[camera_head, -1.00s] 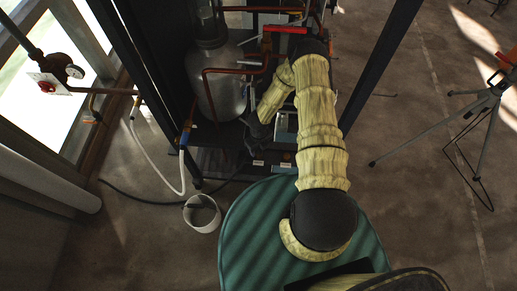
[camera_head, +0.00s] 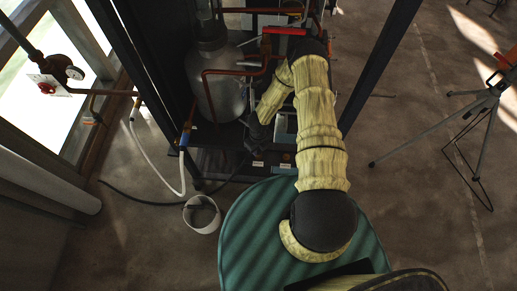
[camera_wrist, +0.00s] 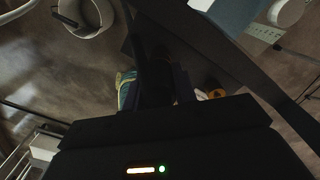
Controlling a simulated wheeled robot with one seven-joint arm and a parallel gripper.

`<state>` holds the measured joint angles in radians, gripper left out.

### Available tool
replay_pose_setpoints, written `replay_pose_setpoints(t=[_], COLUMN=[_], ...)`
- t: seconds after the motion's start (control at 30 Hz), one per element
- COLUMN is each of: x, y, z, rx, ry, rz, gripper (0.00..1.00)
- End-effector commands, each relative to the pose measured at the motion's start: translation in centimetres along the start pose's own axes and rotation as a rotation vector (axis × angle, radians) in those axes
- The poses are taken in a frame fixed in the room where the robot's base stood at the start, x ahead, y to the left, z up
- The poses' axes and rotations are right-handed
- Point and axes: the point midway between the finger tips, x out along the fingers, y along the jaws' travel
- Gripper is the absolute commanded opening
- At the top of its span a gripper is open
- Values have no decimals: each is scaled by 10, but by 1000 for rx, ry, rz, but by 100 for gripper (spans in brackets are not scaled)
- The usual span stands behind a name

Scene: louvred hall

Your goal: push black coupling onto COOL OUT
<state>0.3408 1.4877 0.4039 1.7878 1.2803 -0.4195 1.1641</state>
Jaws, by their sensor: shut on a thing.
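My gripper (camera_head: 254,148) is low at the front of the dark rig, at the end of my yellow-sleeved arm. In the wrist view its dark fingers (camera_wrist: 157,88) are shut on the black coupling, which is dark against them and hard to make out. A black hose (camera_head: 168,203) runs from the floor at left up to my gripper. Small white labels (camera_head: 258,163) sit on the rig's lower edge close by, too small to read. I cannot tell which port is COOL OUT, nor whether the coupling touches one. An orange-yellow part (camera_wrist: 216,93) shows right of the fingers.
A white bucket (camera_head: 202,215) stands on the floor at left, also in the wrist view (camera_wrist: 103,12). A white hose (camera_head: 158,165) hangs beside it. A steel tank (camera_head: 216,85) and copper pipes crowd the rig. A tripod (camera_head: 489,103) stands right; floor between is clear.

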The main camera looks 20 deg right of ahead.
Motion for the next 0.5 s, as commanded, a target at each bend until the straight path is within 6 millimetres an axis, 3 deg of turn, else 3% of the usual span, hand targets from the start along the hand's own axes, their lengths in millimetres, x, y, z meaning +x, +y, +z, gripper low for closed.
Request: replay_pose_setpoints(t=[0.27,0.5], x=[-7,-31], y=[-1,-1], z=[0,-1], rx=[2,2], ry=[1,1], rz=[-1,-1], gripper=[0,0])
